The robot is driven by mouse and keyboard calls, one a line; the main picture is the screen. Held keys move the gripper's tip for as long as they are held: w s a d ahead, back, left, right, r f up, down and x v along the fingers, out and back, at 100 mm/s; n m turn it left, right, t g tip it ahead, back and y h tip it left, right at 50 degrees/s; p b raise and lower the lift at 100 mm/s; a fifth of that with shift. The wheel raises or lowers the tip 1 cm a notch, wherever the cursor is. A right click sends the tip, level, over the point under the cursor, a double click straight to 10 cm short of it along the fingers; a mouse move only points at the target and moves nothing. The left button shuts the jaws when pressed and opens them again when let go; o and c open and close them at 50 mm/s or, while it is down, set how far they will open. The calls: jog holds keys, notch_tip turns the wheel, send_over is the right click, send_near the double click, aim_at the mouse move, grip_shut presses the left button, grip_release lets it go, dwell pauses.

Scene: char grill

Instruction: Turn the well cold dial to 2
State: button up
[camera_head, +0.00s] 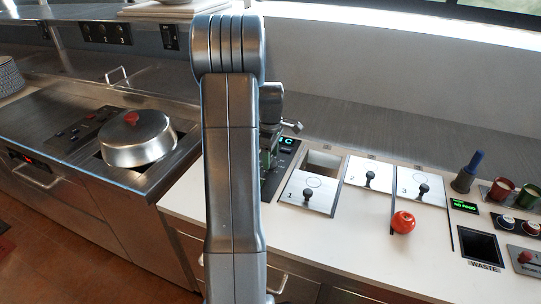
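My gripper (293,126) is small and partly hidden behind my arm, over or near the back of this panel. Its fingers are too unclear to tell open from shut, or whether they touch anything.
Three lidded wells (307,191) with black knobs line the counter; the first is partly uncovered. A tomato (403,222) lies in front. A waste opening (480,245), cups (501,190) and a red knob (525,257) are right. A domed pot (138,138) stands left.

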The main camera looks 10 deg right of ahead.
aim_at(271, 158)
notch_tip(271, 158, up, 14)
jog(key=shift+f+b, duration=0.15)
jog(key=shift+b, duration=0.2)
dwell(0.5)
notch_tip(271, 158, down, 14)
jog(key=shift+r+p, duration=0.1)
jog(key=shift+p, duration=0.25)
dwell(0.4)
